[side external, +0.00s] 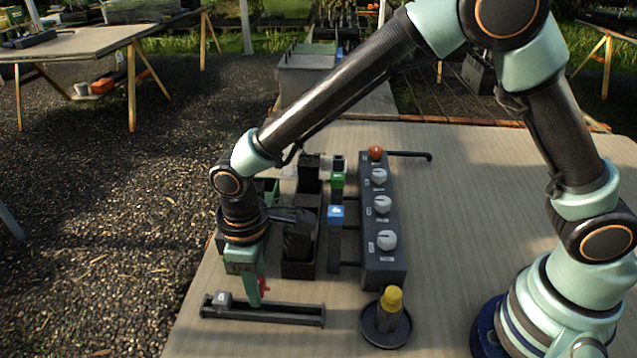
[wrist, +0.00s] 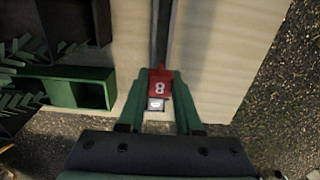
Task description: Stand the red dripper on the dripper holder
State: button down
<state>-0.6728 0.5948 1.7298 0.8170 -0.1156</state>
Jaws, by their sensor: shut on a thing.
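The red dripper (wrist: 159,84), marked with an 8, sits between the two green fingers of my gripper (wrist: 158,95) in the wrist view. In the side view my gripper (side external: 259,292) points down and is shut on the dripper; only a small red part of it (side external: 264,285) shows beside a finger. A long, low dark tray (side external: 285,317), which looks like the dripper holder, lies just below at the table's near left. It also shows as a dark bar beyond the dripper in the wrist view (wrist: 163,30). I cannot tell whether dripper and tray touch.
A dark planter box (side external: 300,268) stands just behind my gripper. A grey panel with white knobs (side external: 383,262) is right of it. A yellow-topped bottle (side external: 391,303) stands in a round black dish (side external: 377,335). The table's right middle is clear.

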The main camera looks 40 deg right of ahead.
jog(key=shift+f, duration=2.1)
jog(key=shift+f, duration=0.25)
jog(key=c, duration=0.5)
grip_release()
jog(key=shift+d, duration=0.1)
notch_tip(320, 180, up, 5)
jog(key=shift+r, duration=0.1)
jog(key=w+d+r+m, duration=0.4)
jog(key=d+r+m, duration=0.2)
jog(key=m, duration=0.2)
jog(key=w+d+r+m, duration=0.5)
jog(key=d+r+m, duration=0.1)
jog(key=d+m, duration=0.1)
jog(key=w+d+r+m, duration=0.5)
jog(key=d+m, duration=0.1)
jog(key=m, duration=0.4)
jog(key=shift+d+r, duration=0.15)
jog(key=shift+r, duration=0.25)
